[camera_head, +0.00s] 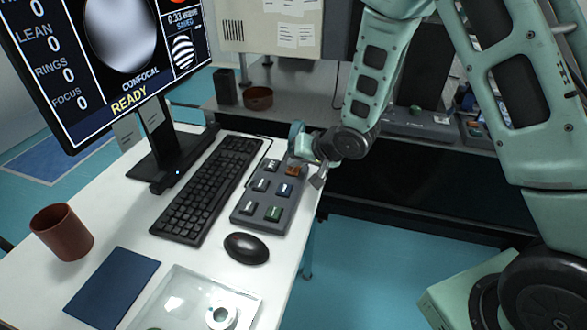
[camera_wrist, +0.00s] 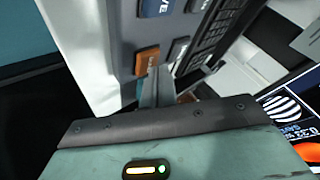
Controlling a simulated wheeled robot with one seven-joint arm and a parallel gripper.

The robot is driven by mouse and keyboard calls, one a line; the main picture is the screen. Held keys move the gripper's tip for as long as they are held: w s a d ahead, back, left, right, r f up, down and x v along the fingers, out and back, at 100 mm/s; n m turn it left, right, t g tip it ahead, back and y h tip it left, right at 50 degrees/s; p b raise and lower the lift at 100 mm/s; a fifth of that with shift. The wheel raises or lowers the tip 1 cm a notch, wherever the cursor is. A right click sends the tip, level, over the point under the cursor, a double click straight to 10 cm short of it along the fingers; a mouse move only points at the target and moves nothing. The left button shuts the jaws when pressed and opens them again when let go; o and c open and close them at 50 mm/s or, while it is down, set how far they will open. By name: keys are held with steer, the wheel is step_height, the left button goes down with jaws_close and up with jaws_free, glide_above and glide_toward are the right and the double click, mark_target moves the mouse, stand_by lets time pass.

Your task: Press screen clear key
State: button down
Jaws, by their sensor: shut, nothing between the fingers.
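A grey key pad (camera_head: 261,222) lies on the white desk beside the keyboard, with two columns of keys. An orange key (camera_head: 293,171) is at its far right corner; blue, green and grey keys sit nearer. The orange key also shows in the wrist view (camera_wrist: 152,61), its lettering too small to read. A blue key (camera_wrist: 156,8) and a grey key (camera_wrist: 180,47) are beside it. My gripper (camera_head: 317,179) is by the pad's far right end. Its shut, empty fingertips (camera_wrist: 157,76) are close to the orange key; I cannot tell whether they touch it.
The black keyboard (camera_head: 208,187) lies left of the pad and the mouse (camera_head: 246,248) in front. The monitor (camera_head: 120,65) reads "READY". A brown cup (camera_head: 62,231), blue pad (camera_head: 113,287) and clear tray (camera_head: 175,303) are nearer. The desk edge is just right of the pad.

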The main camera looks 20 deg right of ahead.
mark_target(297, 171)
steer(key=shift+f, duration=0.3)
steer(key=shift+r, duration=0.1)
stand_by(0.5)
steer(key=shift+r+p, duration=0.65)
steer(key=shift+r, duration=0.1)
step_height(297, 171, up, 5)
steer(key=p, duration=0.4)
steer(key=shift+p, duration=0.3)
stand_by(0.4)
